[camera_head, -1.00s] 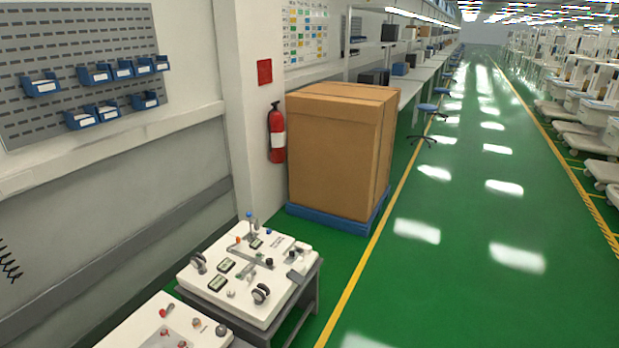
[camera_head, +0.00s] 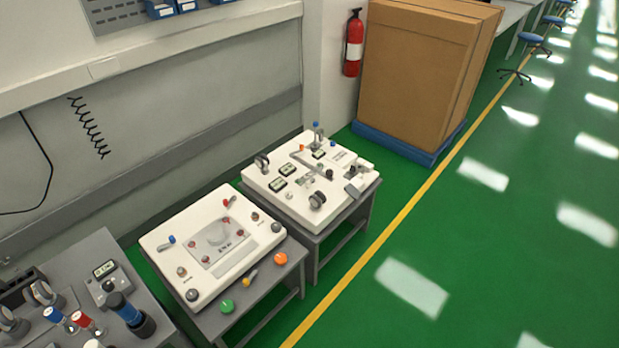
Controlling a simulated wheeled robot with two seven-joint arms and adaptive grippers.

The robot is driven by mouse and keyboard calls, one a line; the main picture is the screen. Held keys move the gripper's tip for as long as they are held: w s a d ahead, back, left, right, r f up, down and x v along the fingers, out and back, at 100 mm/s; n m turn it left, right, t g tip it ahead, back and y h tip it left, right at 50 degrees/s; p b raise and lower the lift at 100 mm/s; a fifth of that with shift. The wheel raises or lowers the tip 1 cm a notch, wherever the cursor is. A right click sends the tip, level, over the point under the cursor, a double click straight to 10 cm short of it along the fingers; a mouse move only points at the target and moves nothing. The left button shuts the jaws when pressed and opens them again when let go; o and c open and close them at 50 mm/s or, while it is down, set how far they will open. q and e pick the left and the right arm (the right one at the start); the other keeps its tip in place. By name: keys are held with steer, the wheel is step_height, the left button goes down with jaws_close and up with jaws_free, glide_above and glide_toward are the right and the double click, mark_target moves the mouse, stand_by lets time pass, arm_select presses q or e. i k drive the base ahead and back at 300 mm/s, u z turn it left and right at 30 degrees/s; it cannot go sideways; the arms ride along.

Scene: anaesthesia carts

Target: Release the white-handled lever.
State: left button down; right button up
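I cannot surely pick out a white-handled lever at this size. The white middle panel (camera_head: 190,222) carries small levers and knobs, among them a blue-tipped one (camera_head: 170,241) and a red-tipped one (camera_head: 229,202). The grey unit (camera_head: 135,279) at lower left carries a blue-topped part (camera_head: 55,315) and a red-topped part (camera_head: 83,320), both with pale lower parts. A small white part (camera_head: 93,343) is cut by the bottom edge. Neither of my grippers is in view.
Another white panel (camera_head: 262,184) with gauges and dark knobs stands on a grey table behind. Green (camera_head: 227,306) and orange (camera_head: 281,258) buttons sit before the middle panel. A large carton (camera_head: 415,75) stands at the back. The green floor on the right is clear.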

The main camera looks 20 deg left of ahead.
mark_target(308, 184)
steer(key=u, duration=0.05)
steer(key=k, duration=0.65)
steer(key=z, duration=0.45)
steer(key=i, duration=1.75)
steer(key=u, duration=1.25)
steer(key=i, duration=0.65)
steer(key=u, duration=0.6)
